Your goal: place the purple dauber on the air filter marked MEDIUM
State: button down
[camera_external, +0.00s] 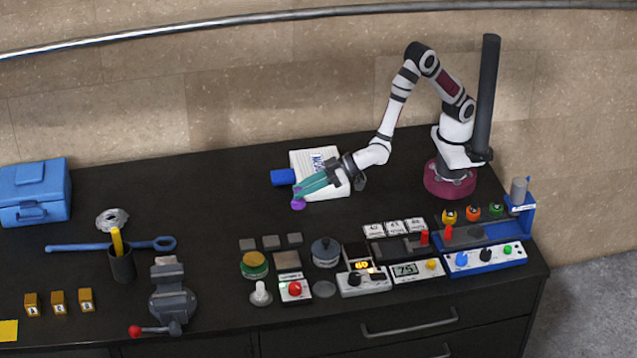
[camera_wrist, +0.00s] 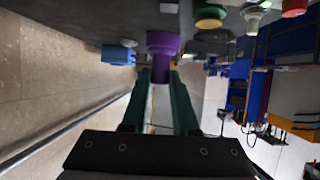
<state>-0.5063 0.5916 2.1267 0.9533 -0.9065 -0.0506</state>
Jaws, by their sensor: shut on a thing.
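The purple dauber (camera_external: 298,204) is at the tips of my gripper (camera_external: 304,193), left of and in front of the white pad. In the wrist view the purple dauber (camera_wrist: 163,42) sits between the ends of the two teal fingers of my gripper (camera_wrist: 160,76). The gripper is shut on it, above the black bench. I cannot make out a MEDIUM mark on anything, so I cannot tell which thing is the air filter.
A white pad (camera_external: 303,159) and a blue block (camera_external: 284,177) are close to my gripper. Several buttons, knobs and panels, including a red button (camera_external: 295,288), crowd the front right. A vise (camera_external: 172,299) and a blue toolbox (camera_external: 36,190) are further left.

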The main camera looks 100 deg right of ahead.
jog(key=s+d+r+m+g+h, duration=0.1)
jog(key=s+d+m+g+h, duration=0.25)
jog(key=d, duration=0.75)
jog(key=s+d+r+m+h, duration=0.2)
jog(key=s+d+m+h, duration=0.3)
jog(key=d, duration=0.6)
jog(key=s+d+r+m+g+h, duration=0.1)
jog(key=s+d+m+g+h, duration=0.1)
jog(key=s+d, duration=0.65)
send_over(311, 170)
notch_tip(311, 170, down, 7)
jog(key=shift+m, duration=0.25)
jog(key=shift+a+f, duration=0.1)
jog(key=shift+f, duration=2)
jog(key=shift+f, duration=0.1)
jog(key=c, duration=0.7)
grip_release()
